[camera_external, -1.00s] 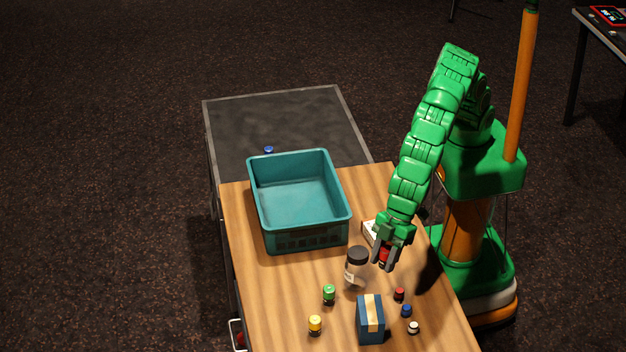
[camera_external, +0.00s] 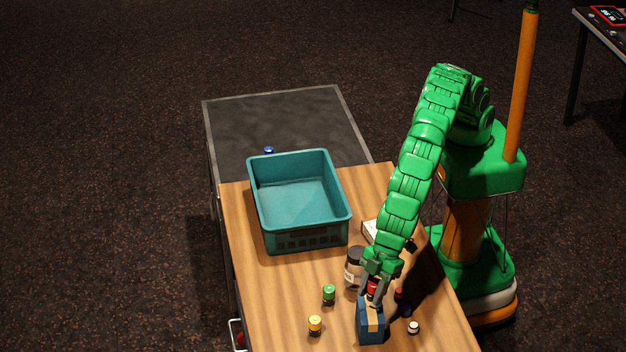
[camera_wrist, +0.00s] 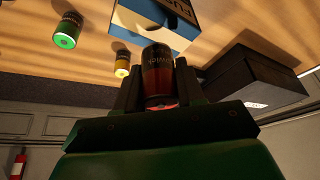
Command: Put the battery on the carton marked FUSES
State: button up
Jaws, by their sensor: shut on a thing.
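My gripper (camera_external: 370,300) is shut on a battery with a dark body and red parts (camera_external: 372,287). The battery also shows in the wrist view (camera_wrist: 158,72), between the fingers. A blue carton with a tan strip (camera_external: 370,333) stands on the wooden desk, right under the fingertips in the external view. I cannot tell whether the battery touches the carton.
A teal bin (camera_external: 298,240) stands farther back on the desk. A dark-lidded jar (camera_external: 354,272) is close beside my gripper. Small green (camera_external: 328,295), yellow (camera_external: 314,325) and white (camera_external: 413,327) items stand around the carton. A white carton (camera_external: 369,230) is partly behind my arm.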

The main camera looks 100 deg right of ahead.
aim_at(371, 301)
jog(key=shift+f, duration=0.15)
jog(key=shift+w+a+f, duration=0.15)
jog(key=shift+f, duration=1.55)
jog(key=o, duration=1.1)
jog(key=shift+f, duration=0.1)
jog(key=shift+o, duration=0.2)
jog(key=v, duration=1.2)
jog(key=shift+w, duration=0.1)
